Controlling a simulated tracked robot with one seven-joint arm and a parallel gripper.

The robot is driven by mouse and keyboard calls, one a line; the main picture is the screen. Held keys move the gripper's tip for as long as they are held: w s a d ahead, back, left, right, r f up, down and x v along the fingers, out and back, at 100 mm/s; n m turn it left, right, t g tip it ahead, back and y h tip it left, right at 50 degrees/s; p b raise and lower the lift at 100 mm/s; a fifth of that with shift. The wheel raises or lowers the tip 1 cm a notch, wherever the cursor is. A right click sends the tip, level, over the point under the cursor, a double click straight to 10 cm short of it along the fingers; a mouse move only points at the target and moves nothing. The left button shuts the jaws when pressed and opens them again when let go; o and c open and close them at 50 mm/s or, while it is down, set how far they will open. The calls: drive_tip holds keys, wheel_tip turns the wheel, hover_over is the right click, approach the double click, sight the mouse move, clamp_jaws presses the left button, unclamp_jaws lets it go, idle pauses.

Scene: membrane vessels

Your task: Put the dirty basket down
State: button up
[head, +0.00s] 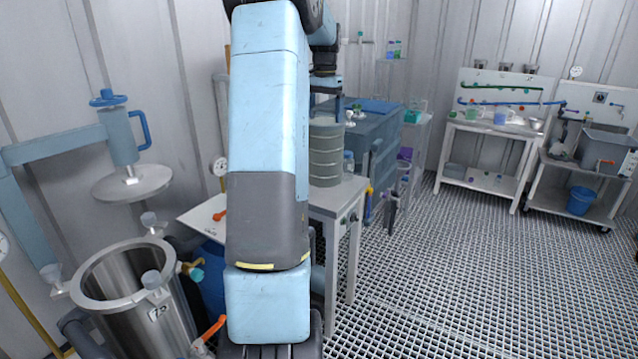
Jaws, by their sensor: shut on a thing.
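A grey-green ribbed cylinder, which I take to be the dirty basket (327,155), is upright at the white worktable, just right of my forearm. My gripper (326,112) is directly above it, small and partly hidden, and shut on its top. My own arm covers the left side of the basket. The basket's lower end appears close to the tabletop (338,200); I cannot tell whether it touches.
An open steel vessel (135,300) stands at front left, its round lid (132,183) raised above it. A blue-grey tank (370,140) is behind the worktable. Benches (490,130) with pipes and a blue bucket (581,200) are at back right. The grated floor (450,270) is clear.

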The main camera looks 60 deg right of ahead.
drive_tip(key=shift+w, duration=0.4)
drive_tip(key=w+d+f, duration=0.8)
drive_tip(key=d+f, duration=0.3)
drive_tip(key=f, duration=0.2)
drive_tip(key=shift+d, duration=0.1)
drive_tip(key=o, duration=1.7)
drive_tip(key=shift+f, duration=0.1)
